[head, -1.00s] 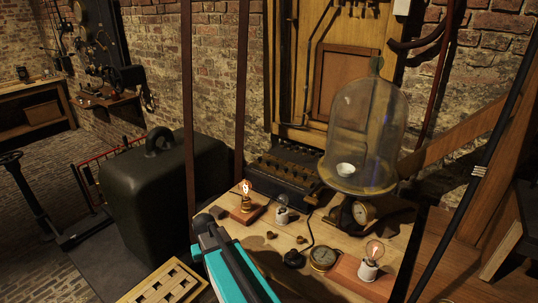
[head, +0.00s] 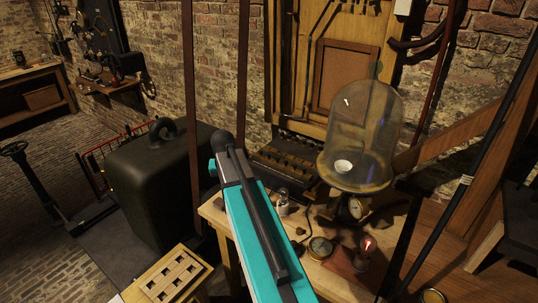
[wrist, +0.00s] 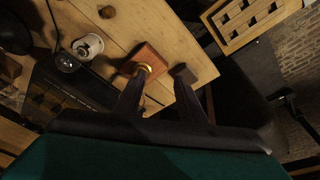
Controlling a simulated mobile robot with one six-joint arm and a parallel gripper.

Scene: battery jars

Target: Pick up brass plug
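My gripper (wrist: 163,72) is open and empty in the wrist view, its dark fingers apart above the table's edge. The left fingertip overlaps a brass ring (wrist: 148,68) on a reddish wooden block (wrist: 146,57); I cannot tell if they touch. A small brown stub (wrist: 107,12), possibly the brass plug, stands apart from the fingers at the top left. In the head view a small brownish piece (head: 300,231) lies beside my teal arm; I cannot tell if it is the same one. My arm hides part of the tabletop, and the fingers are hidden there.
A white holder (head: 283,207) stands near the arm, and in the wrist view (wrist: 88,46). The glass dome (head: 362,135), round gauge (head: 320,247) and small lamp (head: 365,250) stand to the right. A slotted wooden box (head: 168,274) and dark case (head: 155,185) are left.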

